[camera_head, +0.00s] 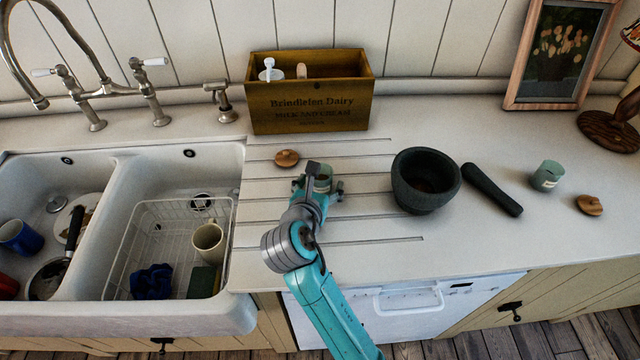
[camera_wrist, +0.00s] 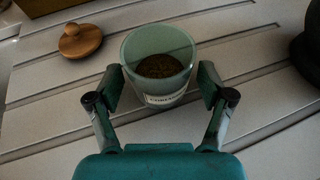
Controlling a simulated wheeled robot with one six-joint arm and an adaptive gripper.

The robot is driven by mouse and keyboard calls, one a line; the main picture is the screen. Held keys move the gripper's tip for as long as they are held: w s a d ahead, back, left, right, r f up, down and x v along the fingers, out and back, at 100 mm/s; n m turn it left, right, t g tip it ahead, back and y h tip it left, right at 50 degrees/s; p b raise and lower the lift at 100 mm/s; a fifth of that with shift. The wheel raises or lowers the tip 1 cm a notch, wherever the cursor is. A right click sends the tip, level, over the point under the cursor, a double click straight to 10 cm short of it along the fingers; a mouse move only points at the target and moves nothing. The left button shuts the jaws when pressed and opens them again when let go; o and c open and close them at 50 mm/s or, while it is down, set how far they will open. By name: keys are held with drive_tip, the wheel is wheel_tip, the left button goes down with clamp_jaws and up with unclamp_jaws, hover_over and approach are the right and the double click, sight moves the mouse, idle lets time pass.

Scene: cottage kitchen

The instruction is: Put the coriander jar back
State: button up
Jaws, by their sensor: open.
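A green glass jar (camera_wrist: 159,82) stands upright and open between my fingers in the wrist view. It holds dark ground spice, and its label is partly readable, seemingly starting "CORI". In the head view the jar (camera_head: 322,178) is partly hidden by my gripper (camera_head: 318,190). My gripper (camera_wrist: 160,100) is open around the jar, with one finger on each side. A round wooden lid (camera_wrist: 81,41) lies on the grooved drainboard to the left of the jar; it also shows in the head view (camera_head: 287,158).
A wooden crate (camera_head: 310,112) with a few items stands behind the jar. A dark mortar (camera_head: 424,182) and pestle (camera_head: 491,189) are to the right. A second green jar (camera_head: 547,175) and lid (camera_head: 590,205) lie farther right. The sink (camera_head: 240,185) is left.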

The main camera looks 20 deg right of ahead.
drive_tip(key=v, duration=1.2)
idle(0.3)
